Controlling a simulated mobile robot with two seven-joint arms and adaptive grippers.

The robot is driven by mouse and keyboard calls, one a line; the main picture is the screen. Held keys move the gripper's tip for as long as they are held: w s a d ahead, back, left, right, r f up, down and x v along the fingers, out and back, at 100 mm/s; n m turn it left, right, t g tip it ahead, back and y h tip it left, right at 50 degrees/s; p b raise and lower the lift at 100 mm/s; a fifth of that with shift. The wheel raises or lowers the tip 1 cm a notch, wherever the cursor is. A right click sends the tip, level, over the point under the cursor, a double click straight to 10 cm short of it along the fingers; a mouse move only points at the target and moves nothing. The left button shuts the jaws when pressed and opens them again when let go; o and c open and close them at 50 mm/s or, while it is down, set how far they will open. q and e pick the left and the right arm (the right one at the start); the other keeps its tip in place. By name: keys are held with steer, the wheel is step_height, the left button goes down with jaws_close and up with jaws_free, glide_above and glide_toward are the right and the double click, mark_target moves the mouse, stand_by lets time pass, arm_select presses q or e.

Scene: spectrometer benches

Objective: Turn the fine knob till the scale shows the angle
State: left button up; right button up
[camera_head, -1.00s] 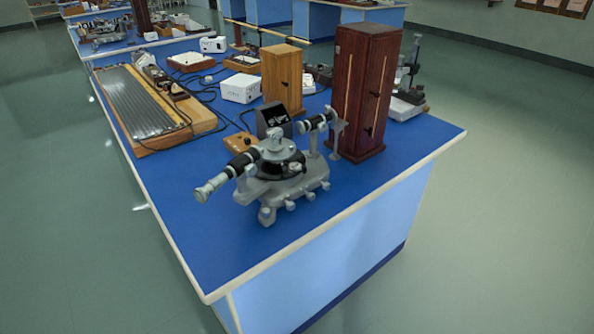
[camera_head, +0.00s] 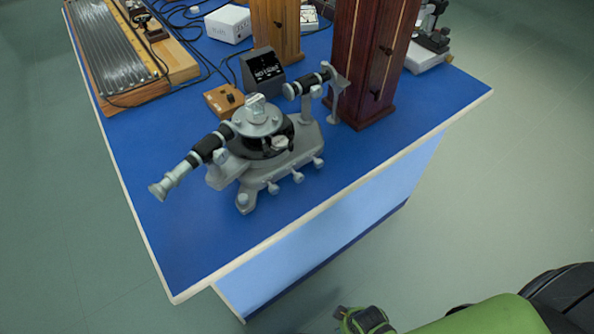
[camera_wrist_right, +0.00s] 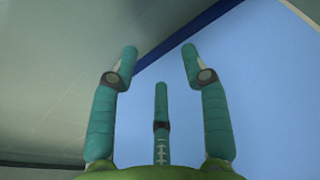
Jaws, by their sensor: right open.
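The grey spectrometer (camera_head: 270,150) stands on the blue bench top, its telescope (camera_head: 190,160) pointing to the front left and a second tube (camera_head: 308,82) to the back right. Several small knobs (camera_head: 298,177) line the front of its base; I cannot tell which is the fine knob. A dark display box (camera_head: 263,70) behind it shows pale text too small to read. My right gripper (camera_wrist_right: 160,60) is open and empty in the wrist view, facing the bench's pale blue side. In the head view, part of it shows at the bottom edge, below and apart from the bench. My left gripper is out of view.
A tall dark wooden cabinet (camera_head: 370,60) stands close behind the spectrometer on the right. A ridged board (camera_head: 115,55), a white box (camera_head: 228,24) and cables lie to the back left. The bench top (camera_head: 230,235) is clear in front. The white bench edge (camera_head: 330,206) lies between my right arm and the spectrometer.

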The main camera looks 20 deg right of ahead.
steer(key=w+r+t+p, duration=0.1)
steer(key=w+r, duration=0.2)
steer(key=r, duration=0.8)
steer(key=w+r+t+p, duration=0.1)
steer(key=w+r, duration=0.3)
steer(key=r, duration=0.6)
steer(key=n+t, duration=0.8)
steer(key=t, duration=0.3)
glide_toward(300, 180)
steer(key=shift+w+d+f+p, duration=0.1)
steer(key=shift+w+d+p, duration=0.1)
steer(key=shift+w, duration=0.4)
steer(key=shift+w+d+f+p, duration=0.15)
steer(key=shift+w+d+p, duration=0.05)
steer(key=shift+w, duration=0.45)
steer(key=shift+w+a+y, duration=0.15)
steer(key=shift+a+y, duration=0.1)
steer(key=shift+y, duration=0.15)
steer(key=p+x, duration=0.1)
steer(key=x, duration=0.5)
steer(key=shift+w+f, duration=0.15)
steer(key=shift+w, duration=0.25)
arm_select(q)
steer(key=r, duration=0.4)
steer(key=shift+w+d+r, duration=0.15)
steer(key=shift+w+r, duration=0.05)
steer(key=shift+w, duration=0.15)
